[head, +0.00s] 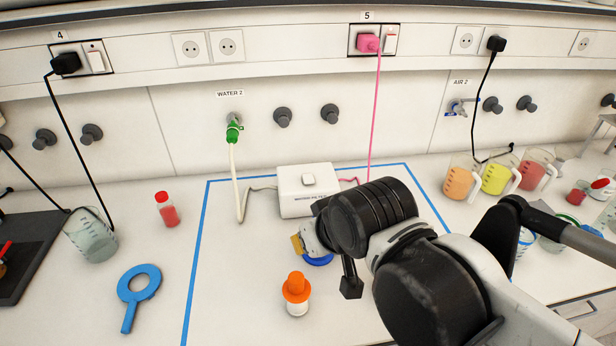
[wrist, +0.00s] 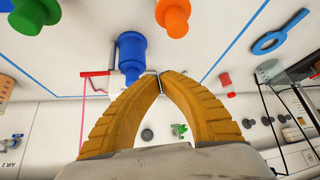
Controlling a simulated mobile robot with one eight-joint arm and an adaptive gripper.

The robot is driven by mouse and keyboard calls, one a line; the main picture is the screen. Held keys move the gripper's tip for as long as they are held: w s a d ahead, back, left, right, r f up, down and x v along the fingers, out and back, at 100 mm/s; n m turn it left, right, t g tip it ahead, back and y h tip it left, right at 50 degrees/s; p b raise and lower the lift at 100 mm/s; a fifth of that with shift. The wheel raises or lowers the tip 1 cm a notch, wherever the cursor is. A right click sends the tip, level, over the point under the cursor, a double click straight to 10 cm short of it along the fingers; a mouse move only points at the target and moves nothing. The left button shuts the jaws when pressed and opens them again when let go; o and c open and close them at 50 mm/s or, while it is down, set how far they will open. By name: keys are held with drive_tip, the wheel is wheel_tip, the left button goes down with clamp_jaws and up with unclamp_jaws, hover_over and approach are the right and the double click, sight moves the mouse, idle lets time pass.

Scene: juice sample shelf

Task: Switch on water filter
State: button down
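The water filter is a white box (head: 296,203) on the bench inside a blue outline, with a pale rocker switch (head: 308,180) on top. I cannot tell the switch's position. A white hose (head: 237,180) links it to the green connector (head: 233,131) at the WATER 2 tap. A pink cable (head: 374,120) runs from it to the pink plug (head: 367,43) at socket 5, beside a wall switch (head: 390,40). My gripper (head: 298,244) is in front of the box, apart from it. Its yellow fingers (wrist: 160,77) meet at the tips, with nothing visible between them.
A blue-topped item (wrist: 132,50) stands close to my fingertips. An orange-capped bottle (head: 296,293) stands nearer, and a green item (wrist: 36,14) shows in the wrist view. A blue ring tool (head: 138,285), a red-capped vial (head: 166,210) and a beaker (head: 92,237) are left. Juice jugs (head: 497,177) are right.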

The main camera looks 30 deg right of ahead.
drive_tip(key=w+d+r+m+h+p, duration=0.1)
drive_tip(key=w+d+r+p, duration=0.1)
drive_tip(key=w+d, duration=0.3)
drive_tip(key=w+d+r+m+h+p, duration=0.1)
drive_tip(key=w+d+r, duration=0.3)
drive_tip(key=w, duration=0.9)
drive_tip(key=shift+w+d+m+p, duration=0.35)
drive_tip(key=shift+d+m+p, duration=0.1)
drive_tip(key=shift+d+m, duration=0.45)
drive_tip(key=b, duration=0.4)
hover_over(311, 177)
drive_tip(key=s, duration=0.1)
drive_tip(key=f, duration=0.8)
drive_tip(key=shift+s+a, duration=0.2)
drive_tip(key=shift+a, duration=0.05)
wheel_tip(311, 177, down, 3)
drive_tip(key=shift+r+b, duration=0.15)
drive_tip(key=shift+b, duration=0.45)
drive_tip(key=shift+s+f, duration=0.15)
drive_tip(key=shift+f, duration=0.5)
drive_tip(key=shift+b, duration=0.3)
